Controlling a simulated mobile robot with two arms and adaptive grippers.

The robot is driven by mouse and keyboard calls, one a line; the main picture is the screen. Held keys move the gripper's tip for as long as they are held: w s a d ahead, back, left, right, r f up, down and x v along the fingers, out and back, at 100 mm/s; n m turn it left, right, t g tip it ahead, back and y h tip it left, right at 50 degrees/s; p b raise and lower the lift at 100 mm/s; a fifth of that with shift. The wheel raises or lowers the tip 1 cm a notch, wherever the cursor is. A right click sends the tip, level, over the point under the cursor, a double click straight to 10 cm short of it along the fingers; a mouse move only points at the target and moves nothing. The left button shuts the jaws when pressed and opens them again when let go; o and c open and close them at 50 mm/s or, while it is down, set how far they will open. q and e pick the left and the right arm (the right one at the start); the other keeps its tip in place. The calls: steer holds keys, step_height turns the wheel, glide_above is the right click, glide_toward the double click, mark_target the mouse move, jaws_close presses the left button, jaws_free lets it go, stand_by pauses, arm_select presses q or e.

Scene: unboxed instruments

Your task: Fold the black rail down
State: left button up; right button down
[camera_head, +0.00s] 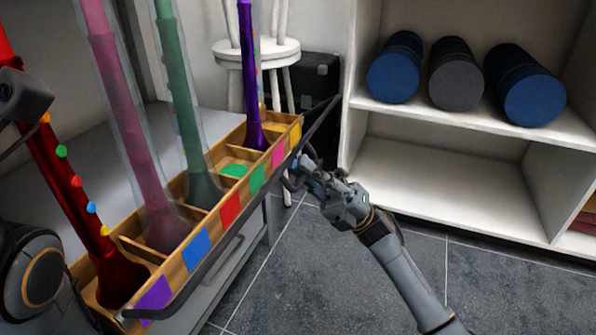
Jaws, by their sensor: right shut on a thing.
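The black rail (318,122) is a long dark bar along the outer side of a wooden box (180,264), running from the near left end to the far right end. It stands off the box front at about the height of its rim. My right gripper (295,180) reaches in from the lower right and is shut on the rail towards its far part; the fingers partly hide the grip. My left gripper is not visible; only parts of my left arm (32,278) show at the left edge.
Red (72,180), pink (130,135), green (180,100) and purple (250,80) instruments stand upright in the box. A white shelf (440,180) with blue and grey cylinders stands at right. A white stool (255,50) and black case (318,80) are behind. The tiled floor (330,270) is clear.

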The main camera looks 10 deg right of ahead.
step_height(320, 180, down, 7)
steer(key=b, duration=0.3)
steer(key=shift+d+f, duration=0.15)
stand_by(0.6)
steer(key=c, duration=1.4)
jaws_free()
steer(key=shift+c, duration=0.2)
steer(key=v, duration=1.1)
steer(key=shift+d+f, duration=0.25)
steer(key=shift+f, duration=0.1)
